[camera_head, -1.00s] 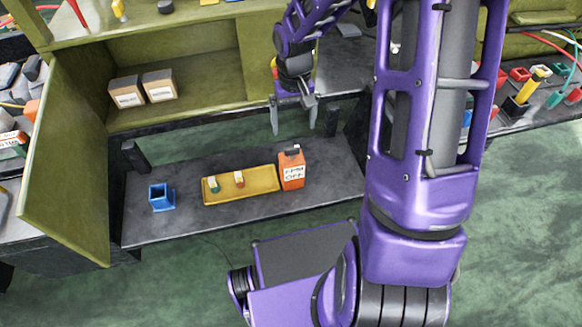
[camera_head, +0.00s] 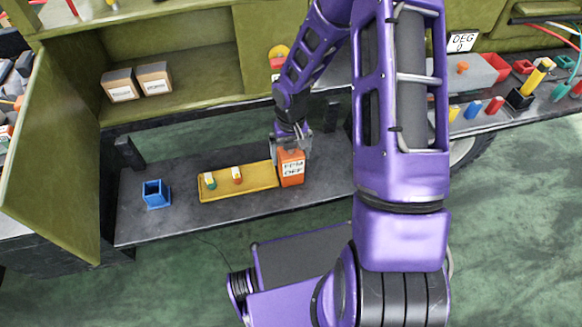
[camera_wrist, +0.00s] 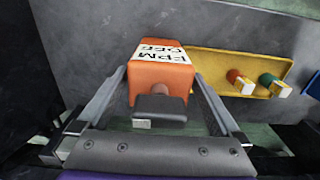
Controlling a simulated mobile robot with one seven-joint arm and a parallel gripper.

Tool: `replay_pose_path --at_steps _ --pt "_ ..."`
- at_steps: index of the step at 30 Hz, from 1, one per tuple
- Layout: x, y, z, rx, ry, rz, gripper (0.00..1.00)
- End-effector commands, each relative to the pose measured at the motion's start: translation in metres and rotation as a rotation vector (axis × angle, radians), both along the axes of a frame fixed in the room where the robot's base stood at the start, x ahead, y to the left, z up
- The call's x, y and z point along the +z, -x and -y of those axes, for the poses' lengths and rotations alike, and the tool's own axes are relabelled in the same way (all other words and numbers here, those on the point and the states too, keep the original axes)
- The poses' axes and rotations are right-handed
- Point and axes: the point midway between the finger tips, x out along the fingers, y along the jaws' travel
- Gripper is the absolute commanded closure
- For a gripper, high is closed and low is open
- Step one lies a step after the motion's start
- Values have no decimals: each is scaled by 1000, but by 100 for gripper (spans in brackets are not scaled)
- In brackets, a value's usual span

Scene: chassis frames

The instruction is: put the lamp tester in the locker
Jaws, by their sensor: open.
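An orange box (camera_head: 292,174) with a black top piece and a white lettered label, which appears to be the lamp tester, stands on the low dark bench, right of the yellow tray. My gripper (camera_head: 291,150) is at its top, pointing down. In the wrist view the open fingers (camera_wrist: 160,76) lie on either side of the orange box (camera_wrist: 163,80), with the black top piece between them; I cannot tell whether they touch it. The green locker (camera_head: 190,92) is open at the upper left, its door (camera_head: 50,160) swung out to the left.
Two labelled cardboard boxes (camera_head: 153,77) sit at the left inside the locker; its right part is clear. The yellow tray (camera_head: 240,188) holds two small coloured pieces. A blue open holder (camera_head: 156,194) stands left of the tray. Coloured parts line the right bench (camera_head: 505,118).

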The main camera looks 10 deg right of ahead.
Motion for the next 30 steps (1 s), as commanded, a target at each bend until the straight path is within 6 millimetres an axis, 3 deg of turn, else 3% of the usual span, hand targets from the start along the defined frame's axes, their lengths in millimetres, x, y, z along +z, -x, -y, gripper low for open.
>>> replay_pose_path --at_steps 3,11,27,30 --pt "-14 0 0 0 0 1 0" --pt "-16 0 0 -1 0 2 0" --pt "-15 0 0 -1 0 1 93" --pt "-15 0 0 0 0 2 100"
